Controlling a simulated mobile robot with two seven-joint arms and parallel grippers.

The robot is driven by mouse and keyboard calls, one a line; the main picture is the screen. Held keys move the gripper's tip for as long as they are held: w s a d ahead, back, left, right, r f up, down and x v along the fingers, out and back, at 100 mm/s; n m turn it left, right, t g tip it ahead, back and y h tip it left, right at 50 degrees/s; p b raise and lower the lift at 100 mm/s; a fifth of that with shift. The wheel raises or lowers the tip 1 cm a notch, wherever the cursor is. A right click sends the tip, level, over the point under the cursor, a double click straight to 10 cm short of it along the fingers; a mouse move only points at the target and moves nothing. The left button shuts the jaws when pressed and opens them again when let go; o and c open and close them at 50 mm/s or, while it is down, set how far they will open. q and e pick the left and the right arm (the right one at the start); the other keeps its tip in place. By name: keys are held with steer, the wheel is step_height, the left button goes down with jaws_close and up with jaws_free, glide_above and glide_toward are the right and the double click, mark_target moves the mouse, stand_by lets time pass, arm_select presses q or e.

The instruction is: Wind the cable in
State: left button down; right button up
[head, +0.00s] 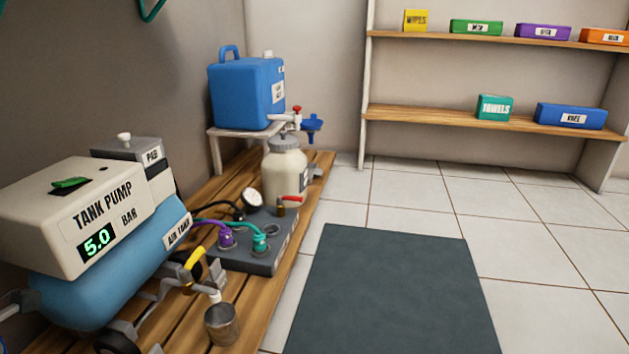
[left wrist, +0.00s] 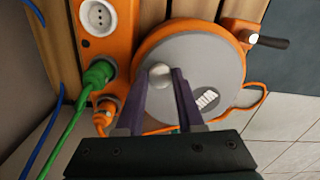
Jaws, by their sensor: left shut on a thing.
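In the left wrist view a cable reel (left wrist: 208,66) with a grey round face and an orange rim lies below my left gripper (left wrist: 161,77). The gripper's two dark fingers are shut on a pale round knob (left wrist: 160,69) on the reel's face. An orange cable (left wrist: 262,92) loops out at the reel's right side. A dark handle (left wrist: 270,42) sticks out at the upper right. The head view shows neither the reel nor a gripper. My right gripper is in no view.
A green plug (left wrist: 98,74) with its green cable sits in the socket box. A blue cable runs at the far left. In the head view the tank pump (head: 90,215) and grey valve block (head: 245,255) stand on a wooden slatted platform; a dark mat (head: 390,290) lies clear.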

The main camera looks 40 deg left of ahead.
arm_select(q)
steer(key=shift+f, duration=0.1)
steer(key=c, duration=0.5)
jaws_free()
steer(key=shift+c, duration=0.2)
step_height(320, 180, up, 10)
steer(key=p, duration=0.8)
